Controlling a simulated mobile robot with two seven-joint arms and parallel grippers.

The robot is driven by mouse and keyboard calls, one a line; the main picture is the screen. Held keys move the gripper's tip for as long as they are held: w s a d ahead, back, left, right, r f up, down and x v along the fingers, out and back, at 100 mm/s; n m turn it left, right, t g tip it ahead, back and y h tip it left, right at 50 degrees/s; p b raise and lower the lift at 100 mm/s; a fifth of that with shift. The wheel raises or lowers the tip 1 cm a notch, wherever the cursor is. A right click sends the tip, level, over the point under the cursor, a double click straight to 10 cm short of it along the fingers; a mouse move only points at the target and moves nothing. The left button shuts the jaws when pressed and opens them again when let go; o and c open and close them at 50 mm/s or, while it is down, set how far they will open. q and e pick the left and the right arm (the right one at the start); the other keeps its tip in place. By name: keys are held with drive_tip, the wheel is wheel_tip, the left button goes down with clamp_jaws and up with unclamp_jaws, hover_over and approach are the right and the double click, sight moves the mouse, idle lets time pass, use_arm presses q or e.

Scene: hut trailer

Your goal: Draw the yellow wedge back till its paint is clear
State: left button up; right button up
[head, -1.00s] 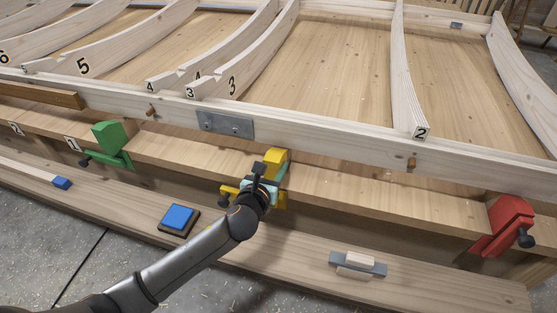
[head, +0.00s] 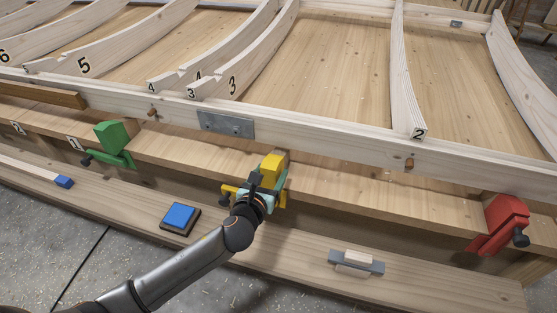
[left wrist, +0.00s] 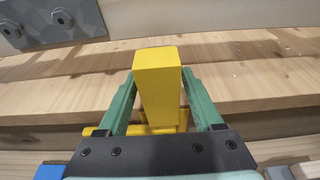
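The yellow wedge (head: 271,166) stands on the wooden ledge in front of the pale frame rail, with a narrow strip of ledge showing between them. Its yellow clamp (head: 229,193) is below it, partly hidden by my arm. My left gripper (head: 265,180) is at the wedge from the near side. In the left wrist view the wedge (left wrist: 158,82) stands between the two green fingers (left wrist: 158,100), which close on its left and right sides. The wedge's far face is hidden in that view. My right gripper is not in view.
A green wedge (head: 112,135) is to the left and a red wedge (head: 508,211) to the right. A blue pad (head: 180,216) and a grey block with pale wood (head: 356,262) lie on the lower plank. The ledge (head: 350,190) right of the wedge is clear.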

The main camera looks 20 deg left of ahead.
use_arm(q)
drive_tip(key=o, duration=0.3)
drive_tip(key=shift+s+r+p, duration=0.35)
drive_tip(key=shift+s+p, duration=0.2)
drive_tip(key=shift+s+r+p, duration=0.3)
drive_tip(key=shift+s+p, duration=0.2)
drive_tip(key=shift+r+p+v, duration=0.15)
drive_tip(key=shift+p+v, duration=0.65)
drive_tip(key=shift+v, duration=0.5)
drive_tip(key=shift+r+p+v, duration=0.15)
drive_tip(key=shift+p+v, duration=0.65)
drive_tip(key=shift+v, duration=0.5)
drive_tip(key=shift+f, duration=0.1)
